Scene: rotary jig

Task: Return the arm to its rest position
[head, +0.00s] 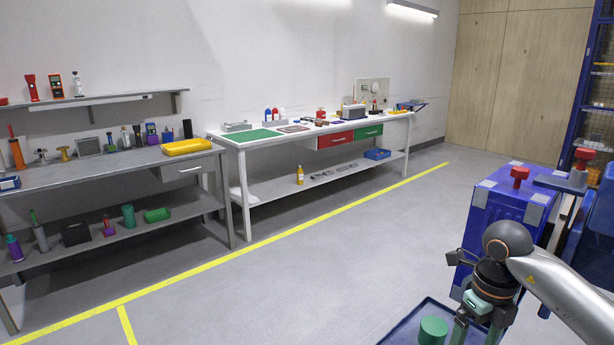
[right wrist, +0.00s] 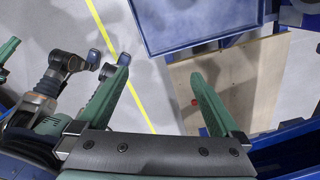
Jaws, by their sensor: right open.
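My right gripper (head: 476,335) hangs at the lower right of the head view, in front of the blue jig box (head: 494,212), which has grey corner pieces and a red knob (head: 520,174). In the right wrist view its two green fingers (right wrist: 163,95) are spread wide, with nothing between them. Part of my other arm shows at the left of that view; its jaws are not clear. A green cylinder (head: 433,330) is in a dark blue tray (head: 397,326), left of the right gripper.
A grey bench (head: 100,169) with tools and a yellow tray stands at the left. A white bench (head: 236,142) with drawers stands along the back wall. A blue rack (head: 584,85) is at the far right. The middle floor is clear, with a yellow line (head: 290,229).

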